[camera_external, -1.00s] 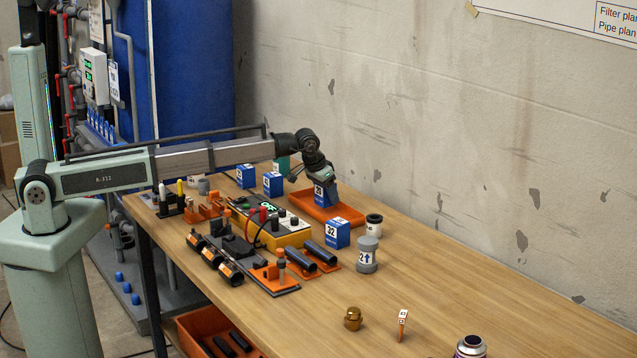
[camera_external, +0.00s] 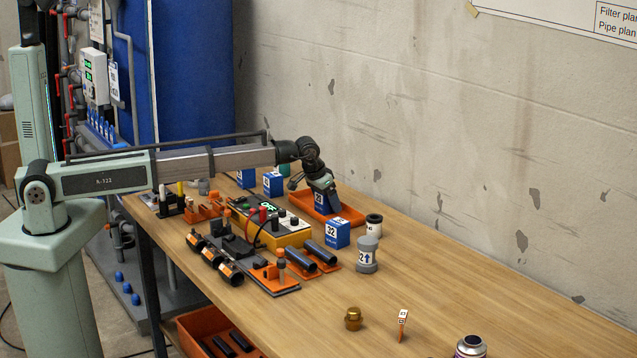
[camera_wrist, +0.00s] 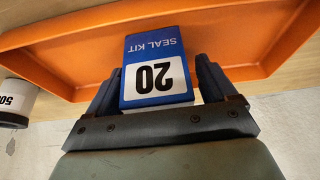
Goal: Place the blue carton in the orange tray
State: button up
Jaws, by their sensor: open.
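The blue carton (camera_wrist: 152,50), with a white panel reading 20 and SEAL KIT, is in the orange tray (camera_wrist: 68,58) in the wrist view. My gripper (camera_wrist: 160,68) is open, with one dark finger on each side of the carton. A gap shows beside the right finger; contact at the left finger is hard to judge. In the external view, my gripper (camera_external: 322,184) points down over the orange tray (camera_external: 350,216), and the carton (camera_external: 319,198) is partly hidden by it. The carton's base is hidden.
Another blue carton, marked 32 (camera_external: 337,233), stands in front of the tray. Two more blue cartons (camera_external: 273,184) stand left of it. A white-and-black cup (camera_external: 374,225) and a grey jar (camera_external: 367,255) stand to the right.

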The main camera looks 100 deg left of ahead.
jog(key=shift+r, duration=0.1)
jog(key=v, duration=1.2)
